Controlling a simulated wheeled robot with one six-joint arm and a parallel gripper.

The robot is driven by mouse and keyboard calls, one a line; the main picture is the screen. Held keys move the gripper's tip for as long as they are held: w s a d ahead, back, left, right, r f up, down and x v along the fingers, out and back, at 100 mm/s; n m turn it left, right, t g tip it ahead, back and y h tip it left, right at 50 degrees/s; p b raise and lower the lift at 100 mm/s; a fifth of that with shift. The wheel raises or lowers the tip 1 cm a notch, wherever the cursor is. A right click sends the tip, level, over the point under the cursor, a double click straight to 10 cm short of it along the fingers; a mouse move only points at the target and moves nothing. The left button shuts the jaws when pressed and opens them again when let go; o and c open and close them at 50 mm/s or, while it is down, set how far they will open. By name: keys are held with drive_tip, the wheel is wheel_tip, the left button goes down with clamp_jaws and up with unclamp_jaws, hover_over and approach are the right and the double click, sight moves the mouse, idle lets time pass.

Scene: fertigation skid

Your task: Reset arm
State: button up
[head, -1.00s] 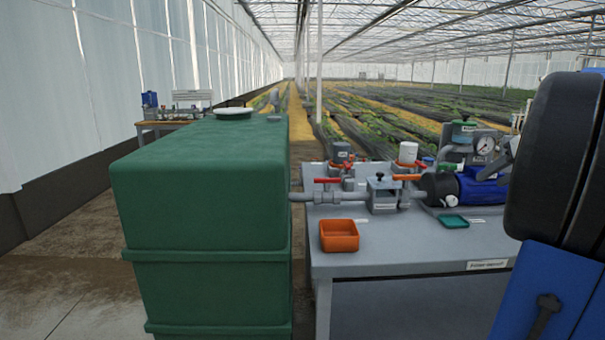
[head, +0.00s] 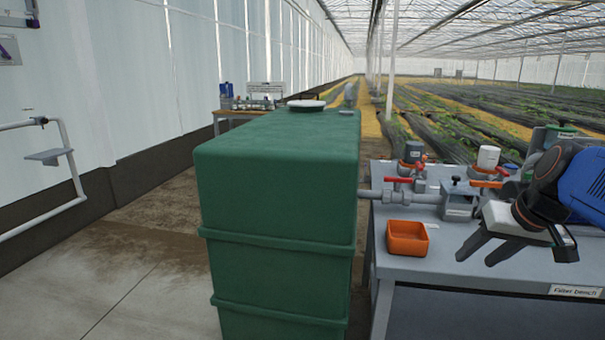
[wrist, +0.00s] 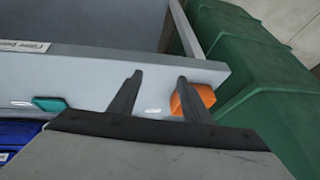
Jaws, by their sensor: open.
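My gripper (head: 478,250) is at the right of the head view, above the grey filter bench (head: 455,268). Its black fingers are spread apart and nothing is between them. In the wrist view my gripper (wrist: 158,88) also shows two separated fingers, with bench surface seen between them. The orange tray (head: 408,238) sits near the bench's left front edge, left of my gripper. It also shows in the wrist view (wrist: 196,97), partly hidden behind one finger.
A large green tank (head: 280,180) stands close to the bench's left side. Pipework with red-handled valves (head: 402,180) and a grey filter housing (head: 459,199) runs along the bench. A teal tray (wrist: 50,104) lies on the bench. Concrete floor left of the tank is clear.

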drive_tip(key=s+a+f+n+g+h, duration=0.1)
drive_tip(key=s+a+f+n, duration=0.1)
drive_tip(key=s+a+f, duration=0.8)
drive_tip(key=shift+s+f, duration=0.45)
drive_tip(key=shift+s, duration=0.8)
